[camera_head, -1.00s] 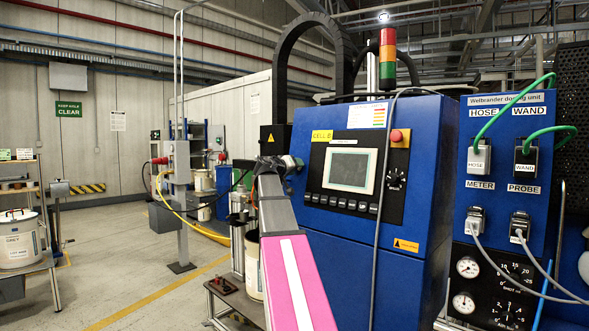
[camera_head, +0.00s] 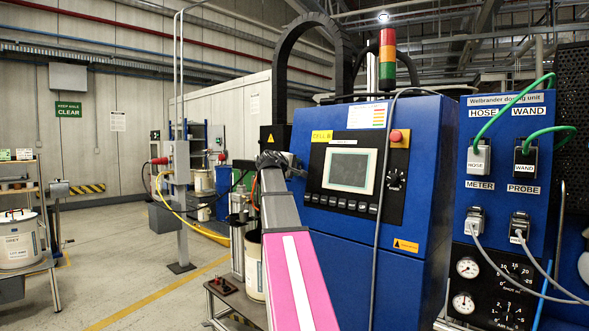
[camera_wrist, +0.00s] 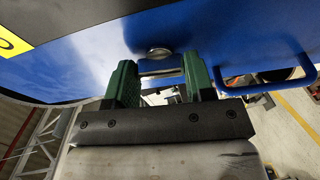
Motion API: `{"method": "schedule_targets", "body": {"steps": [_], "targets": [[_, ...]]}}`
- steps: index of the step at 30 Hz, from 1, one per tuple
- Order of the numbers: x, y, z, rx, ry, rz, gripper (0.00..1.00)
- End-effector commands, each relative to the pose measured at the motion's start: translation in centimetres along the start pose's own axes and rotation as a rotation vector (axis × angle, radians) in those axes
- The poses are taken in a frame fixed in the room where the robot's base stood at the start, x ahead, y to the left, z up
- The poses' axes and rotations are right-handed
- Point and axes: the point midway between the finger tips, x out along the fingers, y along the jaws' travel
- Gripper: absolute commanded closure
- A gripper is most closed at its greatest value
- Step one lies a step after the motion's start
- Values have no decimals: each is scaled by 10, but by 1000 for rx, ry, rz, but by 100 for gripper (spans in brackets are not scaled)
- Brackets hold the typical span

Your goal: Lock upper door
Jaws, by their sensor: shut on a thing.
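The blue cabinet (camera_head: 417,170) with a screen and buttons stands at the middle right of the head view. Its blue face (camera_wrist: 228,48) fills the top of the wrist view. A round metal lock-like fitting (camera_wrist: 158,53) sits on that face, just beyond my gripper's fingers. My gripper (camera_wrist: 160,82) has green fingers, shut on a small pale piece (camera_wrist: 161,73) in front of the fitting; whether this piece is a key is unclear. In the head view my gripper (camera_head: 295,166) is at the cabinet's left edge, its fingertips mostly hidden by my wrist.
A blue bar handle (camera_wrist: 265,79) is on the face right of my gripper. A grey cable (camera_head: 378,200) hangs down the cabinet front. The dosing unit (camera_head: 505,165) with plugs and hoses stands at right. A pail (camera_head: 254,265) is below my arm; the floor (camera_head: 120,270) at left is clear.

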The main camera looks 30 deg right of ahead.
Motion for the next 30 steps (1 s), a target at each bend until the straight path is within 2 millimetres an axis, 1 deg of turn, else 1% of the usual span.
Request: {"method": "schedule_targets", "body": {"steps": [9,22,23,24,25,30], "targets": [[0,-1,0,-79,0,-16,75],[0,-1,0,-88,0,-18,75],[0,-1,0,-88,0,-18,44],[0,-1,0,-87,0,-17,31],[0,-1,0,-87,0,-17,26],[0,0,0,-86,0,-17,26]]}}
